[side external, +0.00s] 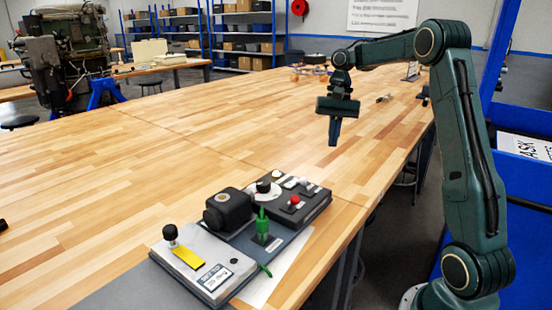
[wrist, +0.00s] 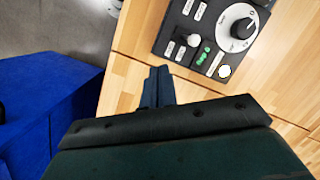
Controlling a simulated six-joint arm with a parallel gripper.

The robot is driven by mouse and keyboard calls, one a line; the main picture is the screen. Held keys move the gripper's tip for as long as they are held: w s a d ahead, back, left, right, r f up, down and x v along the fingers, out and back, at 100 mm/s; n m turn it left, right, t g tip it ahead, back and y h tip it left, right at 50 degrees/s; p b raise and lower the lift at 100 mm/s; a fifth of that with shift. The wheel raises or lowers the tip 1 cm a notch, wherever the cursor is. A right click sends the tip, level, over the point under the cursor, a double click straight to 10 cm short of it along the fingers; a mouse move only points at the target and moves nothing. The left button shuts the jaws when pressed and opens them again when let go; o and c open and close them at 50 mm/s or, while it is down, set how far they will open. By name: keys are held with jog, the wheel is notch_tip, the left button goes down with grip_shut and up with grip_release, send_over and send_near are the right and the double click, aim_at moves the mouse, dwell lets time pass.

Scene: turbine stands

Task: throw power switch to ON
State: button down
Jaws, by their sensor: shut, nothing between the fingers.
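My gripper (side external: 333,142) is shut and empty, pointing down high above the table, behind and to the right of the control units in the side view. In the wrist view my gripper (wrist: 158,76) shows its fingers together, with the dark control panel (wrist: 185,30) beyond them at the upper right. That panel carries a white dial (wrist: 238,22), a small white knob (wrist: 194,39), green lights (wrist: 205,54) and small labels. In the side view the dark control panel (side external: 316,205) has a red knob (side external: 295,199) on it. Which control is the power switch, and its position, I cannot tell.
A grey box (side external: 180,246) with a black knob and yellow strip stands at the table's front. A black housing (side external: 227,208) and green part (side external: 262,222) stand between it and the dark panel. The wooden table (side external: 150,160) is mostly clear. A blue bin (wrist: 60,95) is off its edge.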

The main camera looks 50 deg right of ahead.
jog(key=shift+d+r, duration=0.1)
jog(key=shift+r, duration=0.3)
dwell(0.3)
jog(key=s+a+r+n+t+h, duration=0.1)
jog(key=s+a+r+n, duration=0.2)
jog(key=a, duration=0.6)
jog(key=s+a+r+n+t, duration=0.2)
jog(key=s+a+r, duration=0.15)
jog(key=a, duration=0.55)
jog(key=s+a+f+n+t+h, duration=0.1)
jog(key=s+a+f+n, duration=0.1)
jog(key=s, duration=0.5)
jog(key=s+a+f+n+t, duration=0.2)
jog(key=s+a+n, duration=0.1)
jog(key=s, duration=0.4)
jog(key=shift+a+n+h, duration=0.35)
jog(key=shift+n+h, duration=0.05)
